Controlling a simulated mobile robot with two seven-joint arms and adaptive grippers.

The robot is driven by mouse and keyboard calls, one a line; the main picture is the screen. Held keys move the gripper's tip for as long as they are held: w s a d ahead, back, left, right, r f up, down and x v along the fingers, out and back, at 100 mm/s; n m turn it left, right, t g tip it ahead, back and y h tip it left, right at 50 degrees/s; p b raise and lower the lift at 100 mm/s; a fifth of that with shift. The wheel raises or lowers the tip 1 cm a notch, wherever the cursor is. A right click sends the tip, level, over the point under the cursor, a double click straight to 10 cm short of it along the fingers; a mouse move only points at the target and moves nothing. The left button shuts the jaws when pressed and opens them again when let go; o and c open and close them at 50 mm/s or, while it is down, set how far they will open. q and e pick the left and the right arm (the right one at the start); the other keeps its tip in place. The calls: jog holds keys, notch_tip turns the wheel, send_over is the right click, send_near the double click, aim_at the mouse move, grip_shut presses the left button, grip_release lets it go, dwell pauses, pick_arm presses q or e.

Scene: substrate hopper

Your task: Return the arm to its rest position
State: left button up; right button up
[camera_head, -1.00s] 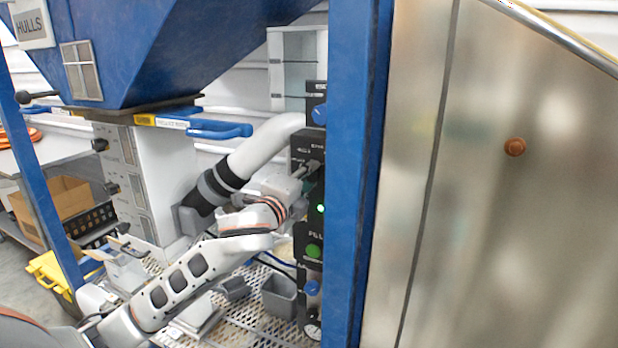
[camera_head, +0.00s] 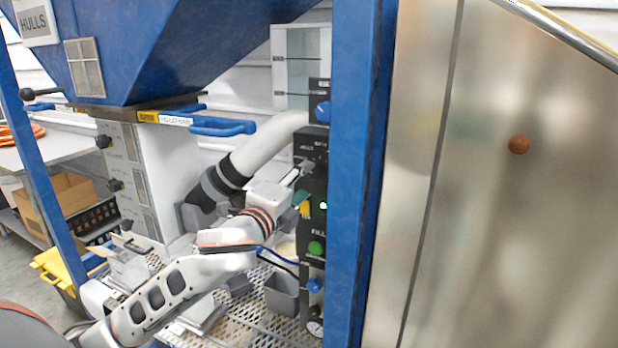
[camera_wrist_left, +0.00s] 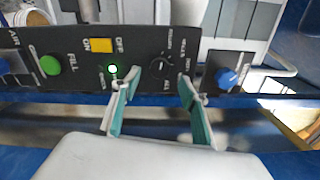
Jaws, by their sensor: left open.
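My left arm reaches in from the lower left in the head view. Its gripper (camera_head: 302,186) is in front of the black control panel (camera_head: 313,215), just left of the blue post. In the left wrist view the two green-padded fingers of the gripper (camera_wrist_left: 155,100) stand apart with nothing between them. Beyond them are a lit green light (camera_wrist_left: 113,69), a black knob (camera_wrist_left: 160,68), a yellow switch (camera_wrist_left: 101,45) and a green FILL button (camera_wrist_left: 50,65). I cannot tell whether a fingertip touches the panel. My right gripper is not in view.
A blue post (camera_head: 352,190) stands close right of the panel. A blue hopper (camera_head: 170,45) with a blue handle (camera_head: 222,128) hangs above the arm. A grey bin (camera_head: 282,293) sits on the perforated platform (camera_head: 255,325) below. A white pipe (camera_head: 265,143) runs behind the arm.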

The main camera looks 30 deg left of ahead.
pick_arm(q)
jog(key=shift+s+d, duration=0.1)
jog(key=shift+s, duration=0.95)
jog(key=s+a+f+n+g+y, duration=0.1)
jog(key=s+f+n+g, duration=0.25)
jog(key=f, duration=0.75)
jog(key=s+f+n+g+y, duration=0.1)
jog(key=s+f+n+g, duration=0.3)
jog(key=f, duration=0.6)
jog(key=s+a+f+n+g+y, duration=0.25)
jog(key=s+f+n, duration=0.25)
jog(key=s+f, duration=1.15)
jog(key=s+d+f+n+t+h, duration=0.1)
jog(key=d+f+n+t+h, duration=0.1)
jog(key=d+f+h, duration=0.5)
jog(key=d+f+n, duration=0.1)
jog(key=d+f, duration=0.5)
jog(key=f, duration=0.2)
jog(key=shift+d+f, duration=0.2)
jog(key=shift+d, duration=0.15)
